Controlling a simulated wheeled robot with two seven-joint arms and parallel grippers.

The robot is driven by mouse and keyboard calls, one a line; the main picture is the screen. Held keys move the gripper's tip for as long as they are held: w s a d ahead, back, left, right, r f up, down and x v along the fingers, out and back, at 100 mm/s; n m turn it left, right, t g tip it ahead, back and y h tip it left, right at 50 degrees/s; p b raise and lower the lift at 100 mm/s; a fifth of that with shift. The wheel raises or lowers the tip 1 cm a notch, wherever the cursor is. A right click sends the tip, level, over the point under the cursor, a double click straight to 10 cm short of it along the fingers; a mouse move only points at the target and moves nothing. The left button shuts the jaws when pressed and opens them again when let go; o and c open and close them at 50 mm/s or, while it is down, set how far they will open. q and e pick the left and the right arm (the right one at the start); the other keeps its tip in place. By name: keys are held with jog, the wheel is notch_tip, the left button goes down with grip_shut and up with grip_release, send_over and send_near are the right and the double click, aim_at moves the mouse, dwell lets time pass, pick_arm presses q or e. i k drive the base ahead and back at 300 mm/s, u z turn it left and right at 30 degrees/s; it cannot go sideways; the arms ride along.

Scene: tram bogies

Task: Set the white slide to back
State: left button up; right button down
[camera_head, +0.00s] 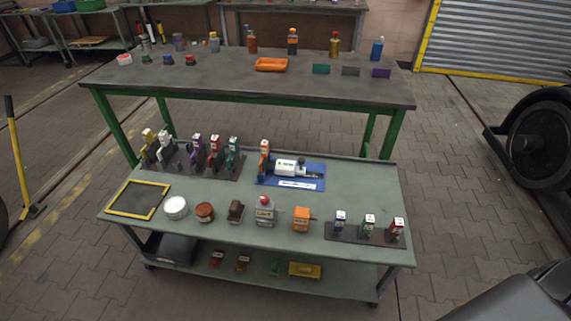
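A white block (289,167) sits on a blue base plate (312,184) near the back middle of the near cart's top; it may be the white slide. An orange upright piece (264,154) stands at its left end, and a dark knob or rod shows at its right. A white label lies along the front of the plate. A white-topped upright unit (164,150) also stands in the row at the back left. The block's exact slide position is too small to tell. Neither of my grippers is in view.
The near cart (256,220) holds a yellow-framed dark panel (138,199), a white round tin (176,207), an orange box (301,219) and a dark strip with several small units (367,234). A green-legged table (210,77) with bottles and an orange tray (271,64) stands behind.

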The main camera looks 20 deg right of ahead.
aim_at(282, 167)
jog(key=k, duration=1.35)
jog(key=z, duration=0.45)
jog(key=i, duration=0.5)
jog(key=z, duration=0.7)
jog(key=i, duration=0.75)
jog(key=u, duration=0.9)
jog(key=i, duration=0.45)
jog(key=u, duration=0.5)
